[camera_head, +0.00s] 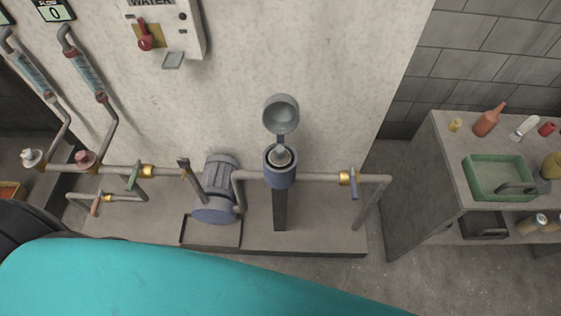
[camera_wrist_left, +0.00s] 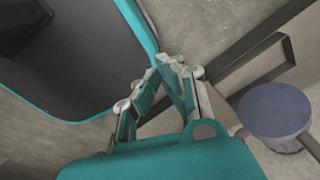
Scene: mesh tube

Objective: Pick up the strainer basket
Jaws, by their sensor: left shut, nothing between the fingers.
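The strainer housing (camera_head: 281,178) is a blue-grey cup on a dark post, set in the pipe line at the middle of the head view. Its round grey lid (camera_head: 281,112) stands open behind it. Inside the cup's mouth a pale rounded piece (camera_head: 281,157) shows. It looks like the top of the strainer basket, and the rest is hidden by the cup wall. In the left wrist view my left gripper (camera_wrist_left: 168,68) is shut and empty, its fingertips together, apart from the strainer. My right gripper is in neither view.
A blue-grey pump (camera_head: 218,185) stands left of the strainer. Pipes with a valve handle (camera_head: 354,184) run to the right. A bench (camera_head: 455,175) at right holds a green tray (camera_head: 470,184) and bottles. The floor between is clear.

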